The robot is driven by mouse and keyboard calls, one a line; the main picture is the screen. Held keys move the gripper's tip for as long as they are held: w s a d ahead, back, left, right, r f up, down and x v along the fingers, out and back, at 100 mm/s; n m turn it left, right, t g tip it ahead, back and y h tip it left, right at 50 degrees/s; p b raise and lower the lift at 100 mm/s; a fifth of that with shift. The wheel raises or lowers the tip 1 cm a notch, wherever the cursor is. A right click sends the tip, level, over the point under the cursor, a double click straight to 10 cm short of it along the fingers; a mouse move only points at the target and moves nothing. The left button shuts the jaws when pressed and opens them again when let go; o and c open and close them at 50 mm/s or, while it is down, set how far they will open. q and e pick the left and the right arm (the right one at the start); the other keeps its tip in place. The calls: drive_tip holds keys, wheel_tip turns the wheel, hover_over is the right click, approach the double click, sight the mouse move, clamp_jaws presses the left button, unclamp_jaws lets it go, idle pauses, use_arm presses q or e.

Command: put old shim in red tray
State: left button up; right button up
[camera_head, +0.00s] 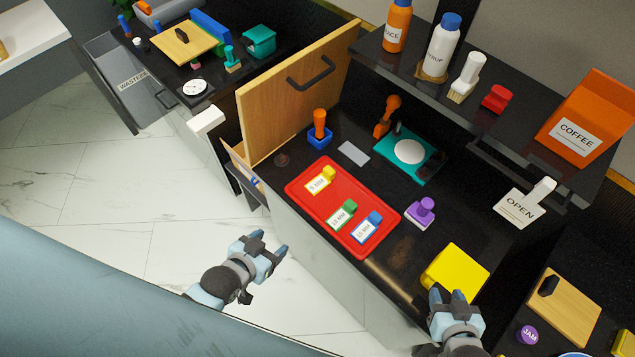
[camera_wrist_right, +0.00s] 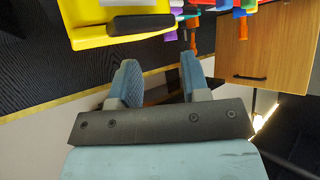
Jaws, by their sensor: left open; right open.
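The red tray (camera_head: 293,190) lies on the black counter in the head view. It holds a yellow block, a green block (camera_head: 349,208) and a blue block (camera_head: 375,219), each beside a white label. A flat grey piece (camera_head: 353,153) lies behind the tray; no label tells whether it is the old shim. My left gripper (camera_head: 270,243) is open and empty, in front of the counter, left of the tray. My right gripper (camera_head: 448,294) is open at the near side of a yellow box (camera_head: 458,268). In the right wrist view (camera_wrist_right: 160,75), nothing is between its fingers.
A purple stamp-like object (camera_head: 420,211) stands right of the tray. A teal tray (camera_head: 402,160) with a white disc lies behind it. A wooden panel with a black handle (camera_head: 311,73) rises at the left. A shelf with bottles overhangs the back.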

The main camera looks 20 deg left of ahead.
use_arm(q)
drive_tip(key=shift+w+r, duration=0.1)
drive_tip(key=shift+w, duration=0.1)
drive_tip(key=shift+w+r, duration=0.1)
drive_tip(key=shift+w, duration=0.1)
drive_tip(key=shift+s, duration=0.15)
idle(0.4)
drive_tip(key=shift+s+f, duration=0.2)
drive_tip(key=shift+s, duration=0.05)
drive_tip(key=shift+w+r, duration=0.15)
drive_tip(key=shift+w, duration=0.25)
idle(0.4)
